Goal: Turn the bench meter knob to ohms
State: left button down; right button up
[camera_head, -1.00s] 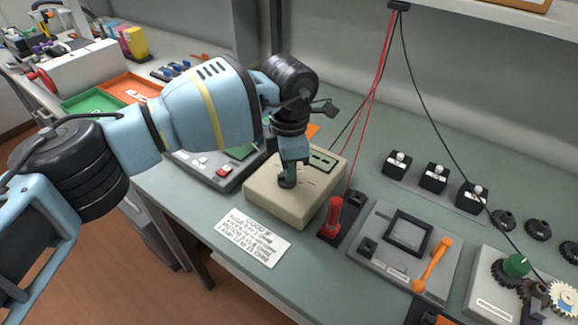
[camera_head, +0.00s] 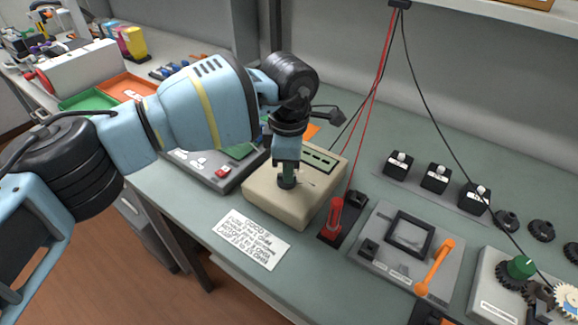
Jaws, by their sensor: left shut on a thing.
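The bench meter (camera_head: 308,208) is a beige box on the grey-green bench, in the middle of the view. A dark display strip (camera_head: 318,159) shows along its far top edge. My left gripper (camera_head: 287,182) points down onto the meter's top face and is shut on the dark knob (camera_head: 286,183). The fingers hide most of the knob, and I cannot read its pointer or the markings around it. My right gripper is not in view.
A handwritten card (camera_head: 251,239) lies in front of the meter. A red-handled switch (camera_head: 335,215) stands close on its right, then a grey panel with an orange lever (camera_head: 436,266). A grey device with buttons (camera_head: 215,165) is on the left. Red and black cables hang behind.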

pick_arm(q)
jog(key=shift+r, duration=0.1)
jog(key=c, duration=1.5)
grip_release()
notch_tip(320, 180, up, 8)
jog(key=shift+f, duration=0.15)
